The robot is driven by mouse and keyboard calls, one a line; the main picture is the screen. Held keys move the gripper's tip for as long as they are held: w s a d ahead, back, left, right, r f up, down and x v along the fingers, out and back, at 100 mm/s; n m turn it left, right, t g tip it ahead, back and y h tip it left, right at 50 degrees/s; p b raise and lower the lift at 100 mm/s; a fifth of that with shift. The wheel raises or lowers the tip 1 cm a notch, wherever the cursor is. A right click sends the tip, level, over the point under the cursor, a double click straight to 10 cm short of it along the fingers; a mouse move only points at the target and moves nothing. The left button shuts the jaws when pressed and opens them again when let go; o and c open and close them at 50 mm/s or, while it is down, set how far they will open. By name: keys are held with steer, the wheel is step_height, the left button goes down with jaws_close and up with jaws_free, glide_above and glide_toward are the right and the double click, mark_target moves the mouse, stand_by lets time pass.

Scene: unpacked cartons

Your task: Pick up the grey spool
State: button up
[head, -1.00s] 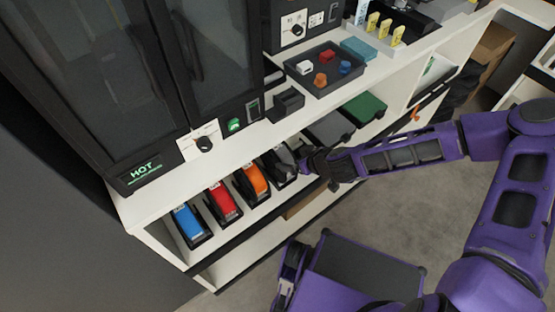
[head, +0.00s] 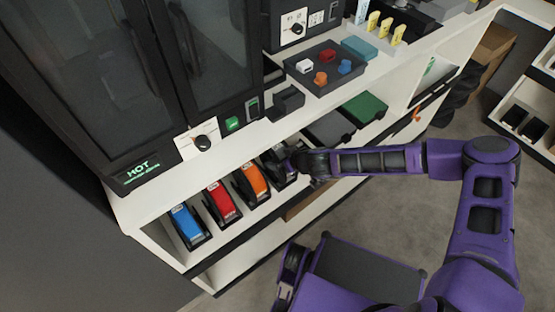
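The grey spool (head: 274,166) stands in a black holder on the shelf below the counter, at the right end of a row of coloured spools. My gripper (head: 295,162) reaches in from the right at the grey spool's holder and overlaps its right side in the head view. The fingers are dark and small against the dark holder. I cannot tell whether they touch the spool or how far apart they are.
Orange (head: 255,180), red (head: 221,200) and blue (head: 187,224) spools stand to the left in similar holders. The white counter edge (head: 230,152) runs above them. Grey (head: 331,128) and green (head: 366,107) bins lie to the right.

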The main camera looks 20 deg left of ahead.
mark_target(282, 152)
jaws_close()
stand_by(0.4)
steer(key=shift+r, duration=0.15)
steer(key=shift+r+p, duration=0.35)
steer(key=shift+r, duration=1.15)
steer(key=shift+d+r, duration=0.2)
steer(key=shift+d, duration=0.05)
steer(key=s+d, duration=0.4)
steer(key=d, duration=0.3)
steer(key=s+d, duration=0.4)
steer(key=d, duration=0.4)
steer(key=shift+s+d, duration=0.15)
steer(key=shift+d, duration=0.1)
